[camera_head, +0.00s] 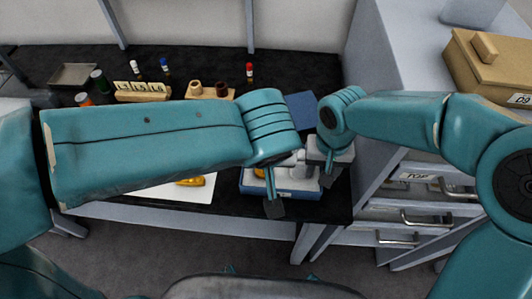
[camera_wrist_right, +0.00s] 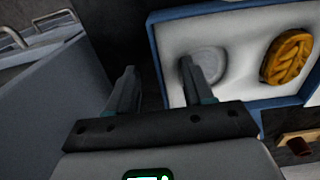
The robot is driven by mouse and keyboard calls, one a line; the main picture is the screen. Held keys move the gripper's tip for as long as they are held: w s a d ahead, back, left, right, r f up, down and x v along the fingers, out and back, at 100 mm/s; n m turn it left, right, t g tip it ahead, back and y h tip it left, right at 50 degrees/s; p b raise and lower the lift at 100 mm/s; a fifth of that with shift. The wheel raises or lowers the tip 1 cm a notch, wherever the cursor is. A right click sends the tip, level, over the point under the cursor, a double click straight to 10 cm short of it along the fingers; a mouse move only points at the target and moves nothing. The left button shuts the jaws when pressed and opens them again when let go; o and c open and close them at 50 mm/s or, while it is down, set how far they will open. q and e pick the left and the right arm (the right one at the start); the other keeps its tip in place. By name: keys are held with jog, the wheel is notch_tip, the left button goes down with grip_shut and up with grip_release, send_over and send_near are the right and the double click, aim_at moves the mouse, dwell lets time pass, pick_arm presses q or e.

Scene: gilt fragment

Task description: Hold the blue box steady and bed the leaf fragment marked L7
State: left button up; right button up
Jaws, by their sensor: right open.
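The blue box (camera_head: 290,192) stands on the black bench, with white padding inside. In the right wrist view the blue box (camera_wrist_right: 154,47) shows a pale round recess (camera_wrist_right: 211,62) and a gold leaf-patterned fragment (camera_wrist_right: 287,57). I cannot read a mark on it. Another gold piece (camera_head: 192,181) lies on a white sheet, partly under my left arm. My left gripper (camera_head: 272,190) is at the box's near side; its jaw gap is hidden. My right gripper (camera_wrist_right: 157,72) is open at the box's side wall, one finger outside it and one over the padding; it also shows in the head view (camera_head: 328,168).
A wooden rack with labels (camera_head: 142,97), a wooden block with brown pieces (camera_head: 210,93), bottles and a tray (camera_head: 73,75) stand at the back. A flat blue panel (camera_head: 300,110) lies behind the box. A grey drawer cabinet (camera_head: 390,185) bounds the right, bearing a cardboard box (camera_head: 485,75).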

jog(key=shift+r, duration=0.3)
notch_tip(320, 180, up, 12)
jog(key=shift+f, duration=0.25)
